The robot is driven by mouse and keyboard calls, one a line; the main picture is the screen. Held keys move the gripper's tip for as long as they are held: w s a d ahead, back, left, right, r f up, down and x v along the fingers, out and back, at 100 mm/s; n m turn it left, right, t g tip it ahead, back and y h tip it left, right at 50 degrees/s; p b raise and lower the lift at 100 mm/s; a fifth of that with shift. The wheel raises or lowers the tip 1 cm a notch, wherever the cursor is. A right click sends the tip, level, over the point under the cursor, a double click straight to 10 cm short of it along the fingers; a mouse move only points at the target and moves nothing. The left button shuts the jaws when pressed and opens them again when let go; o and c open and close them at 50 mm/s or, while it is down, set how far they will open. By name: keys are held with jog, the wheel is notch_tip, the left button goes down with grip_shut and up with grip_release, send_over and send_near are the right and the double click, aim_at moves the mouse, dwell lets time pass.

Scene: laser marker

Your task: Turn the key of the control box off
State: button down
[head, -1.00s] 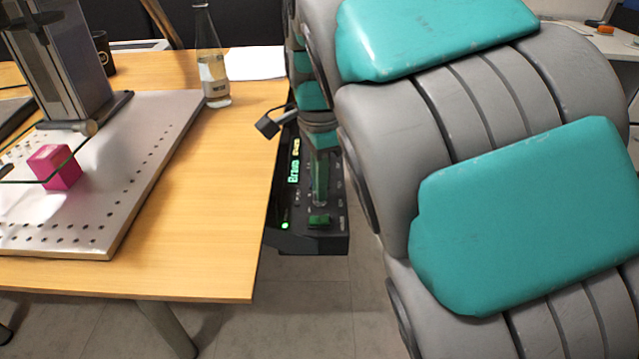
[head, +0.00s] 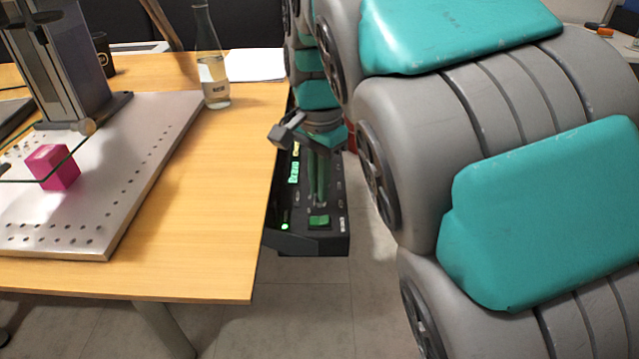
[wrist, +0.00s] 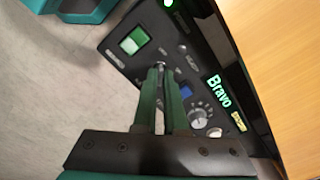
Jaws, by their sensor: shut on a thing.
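The control box (head: 300,243) is a dark panel at the right edge of the table, with its display lit green. The wrist view shows its panel (wrist: 112,62) with a lit "Bravo" display (wrist: 219,91), a green rocker switch (wrist: 137,40), a blue button and a knob. My gripper (head: 318,198) points down onto the panel. In the wrist view my gripper (wrist: 161,70) has its green fingers close together at the tips, shut on the small metallic key (wrist: 160,65). The fingers hide most of the key, so its angle cannot be told.
The wooden table (head: 205,200) lies left of the box. It carries the marker's perforated plate (head: 150,140) with a pink cube (head: 53,167), a glass bottle (head: 213,75) and paper (head: 257,65). My arm fills the right side. Floor is clear below the box.

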jog(key=c, duration=1)
grip_release()
jog(key=shift+r, duration=3.95)
jog(key=s+d+f+n, duration=0.3)
jog(key=s+f, duration=0.3)
jog(key=s, duration=0.2)
jog(key=s+d+f+n+g, duration=0.1)
jog(key=s+d+f+n, duration=0.2)
jog(key=s+d+f, duration=0.3)
jog(key=s+d+f+n, duration=0.3)
jog(key=s+f, duration=0.5)
jog(key=s, duration=0.3)
jog(key=shift+d+g, duration=0.4)
jog(key=shift+d, duration=0.25)
